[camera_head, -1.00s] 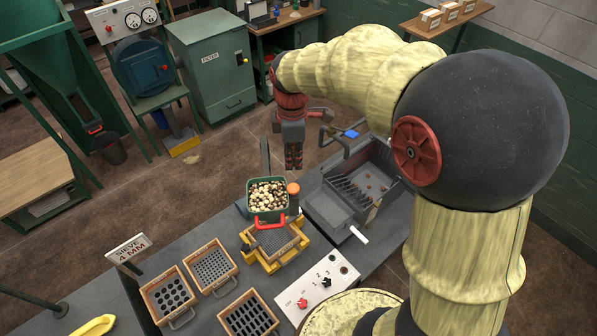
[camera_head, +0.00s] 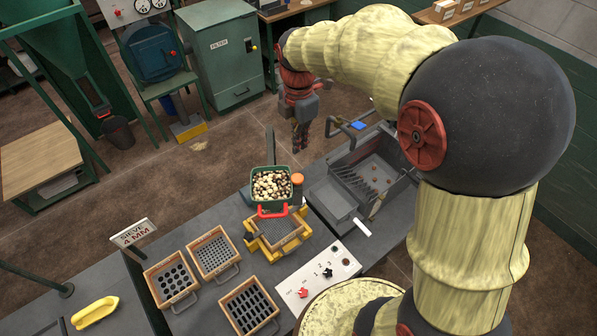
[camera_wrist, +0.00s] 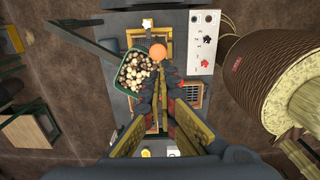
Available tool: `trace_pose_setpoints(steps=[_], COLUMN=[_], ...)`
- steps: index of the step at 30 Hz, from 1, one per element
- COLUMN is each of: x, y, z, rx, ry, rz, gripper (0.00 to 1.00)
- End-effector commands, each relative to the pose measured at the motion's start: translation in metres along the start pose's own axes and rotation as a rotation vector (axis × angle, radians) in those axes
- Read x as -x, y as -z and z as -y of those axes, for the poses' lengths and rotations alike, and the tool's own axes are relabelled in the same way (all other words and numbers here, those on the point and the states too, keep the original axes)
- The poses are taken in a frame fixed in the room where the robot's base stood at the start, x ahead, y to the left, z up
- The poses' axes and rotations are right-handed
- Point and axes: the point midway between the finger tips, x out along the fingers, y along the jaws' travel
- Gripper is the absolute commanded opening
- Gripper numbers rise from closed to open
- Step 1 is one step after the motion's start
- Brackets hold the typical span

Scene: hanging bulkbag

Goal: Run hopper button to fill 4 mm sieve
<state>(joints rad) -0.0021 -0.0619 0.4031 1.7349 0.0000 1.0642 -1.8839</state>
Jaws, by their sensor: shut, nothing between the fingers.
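The hopper (camera_head: 271,185) is a green square bin full of pale and dark pebbles. It stands above a framed mesh sieve (camera_head: 277,230) in a yellow holder, with a red handle (camera_head: 272,211) at its front. An orange round button (camera_head: 297,179) sits at the hopper's right side and also shows in the wrist view (camera_wrist: 158,52). My gripper (camera_head: 300,146) points down behind the bench, beyond the hopper and button, apart from both. In the wrist view its fingers (camera_wrist: 159,92) are together and empty, beside the pebble-filled hopper (camera_wrist: 136,72). A sign (camera_head: 131,232) reads SIEVE 4 MM.
Several loose sieves lie at the front, including a fine-holed one (camera_head: 213,254). A control panel (camera_head: 318,275) has red and black knobs. A grey trough (camera_head: 365,172) stands right of the hopper. A dark upright post (camera_head: 270,146) rises behind it.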

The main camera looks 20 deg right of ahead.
Motion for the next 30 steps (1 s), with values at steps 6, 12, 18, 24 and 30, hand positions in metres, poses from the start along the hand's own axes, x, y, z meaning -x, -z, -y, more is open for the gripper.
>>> trace_pose_setpoints(steps=[6, 12, 18, 24, 30], x=[-0.029, -0.068, -0.105, -0.128, -0.137], y=[0.001, 0.001, 0.001, 0.0, 0.0], z=[0.002, 0.002, 0.001, 0.001, 0.001], rx=[-0.001, -0.001, -0.001, -0.001, -0.001], ry=[0.005, 0.006, 0.005, 0.003, 0.001], rz=[-0.002, -0.002, -0.002, -0.001, 0.0], gripper=[0.0, 0.0, 0.0, 0.0, 0.0])
